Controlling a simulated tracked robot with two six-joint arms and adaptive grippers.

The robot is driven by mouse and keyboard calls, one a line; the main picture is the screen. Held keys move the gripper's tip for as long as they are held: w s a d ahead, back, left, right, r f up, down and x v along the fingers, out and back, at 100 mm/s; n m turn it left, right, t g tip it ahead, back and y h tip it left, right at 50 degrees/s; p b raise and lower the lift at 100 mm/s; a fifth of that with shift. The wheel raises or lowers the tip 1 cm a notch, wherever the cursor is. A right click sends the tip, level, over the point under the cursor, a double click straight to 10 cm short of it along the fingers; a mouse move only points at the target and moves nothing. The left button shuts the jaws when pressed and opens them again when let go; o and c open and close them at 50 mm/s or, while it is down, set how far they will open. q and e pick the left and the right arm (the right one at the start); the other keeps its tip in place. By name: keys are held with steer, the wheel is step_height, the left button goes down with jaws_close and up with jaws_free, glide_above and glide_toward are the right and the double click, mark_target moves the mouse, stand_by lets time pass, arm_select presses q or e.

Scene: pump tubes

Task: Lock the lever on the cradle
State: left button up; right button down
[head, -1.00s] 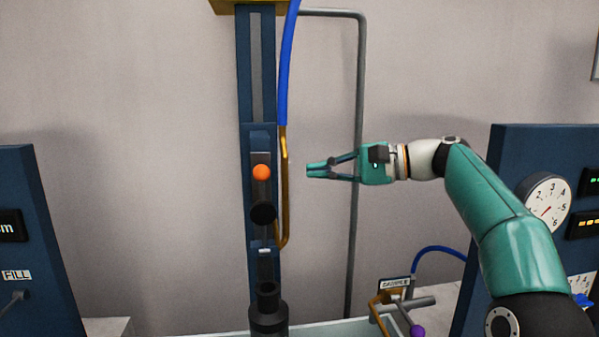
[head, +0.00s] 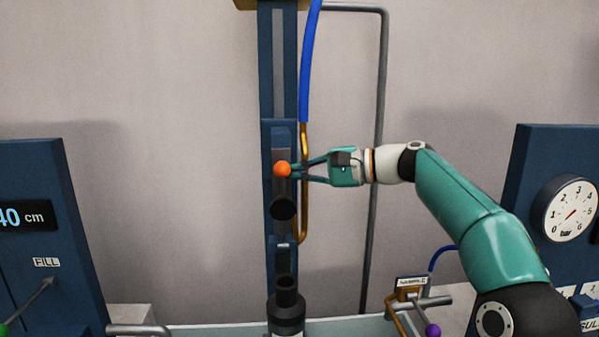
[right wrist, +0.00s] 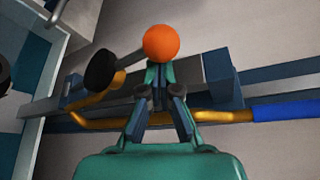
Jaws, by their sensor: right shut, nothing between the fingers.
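The cradle (head: 281,137) is a dark blue carriage on the upright rail. Its lever has an orange ball (head: 282,169) at the top, straight above a round black hub (head: 283,208). My right gripper (head: 295,170) is shut and empty, with its fingertips just right of the ball; I cannot tell whether they touch it. In the right wrist view, the orange ball (right wrist: 161,42) shows just beyond my fingertips (right wrist: 160,80), and the black hub (right wrist: 102,70) lies to its left. My left gripper is not in view.
A brass pipe (head: 304,200) and a blue hose (head: 311,60) run along the rail's right side, close to my fingers. A grey pipe (head: 378,150) stands behind my right wrist. A gauge panel (head: 530,165) is at right, a display panel (head: 40,170) at left.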

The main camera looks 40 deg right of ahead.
steer(key=s+a+f+n+t+y+b, duration=0.1)
steer(key=s+a+f+n+b, duration=0.3)
steer(key=b, duration=1.7)
steer(key=s+a+f+n+t+y+b, duration=0.2)
steer(key=s+f+n+b, duration=0.7)
steer(key=b, duration=1.2)
step_height(320, 180, down, 4)
steer(key=a+n+y, duration=0.2)
steer(key=shift+s+a+r+n, duration=0.2)
steer(key=shift+s+a+n, duration=0.05)
steer(key=shift+a+n, duration=0.05)
steer(key=shift+f, duration=0.1)
steer(key=v, duration=0.7)
steer(key=shift+s+d+t, duration=0.25)
steer(key=shift+d+t, duration=0.05)
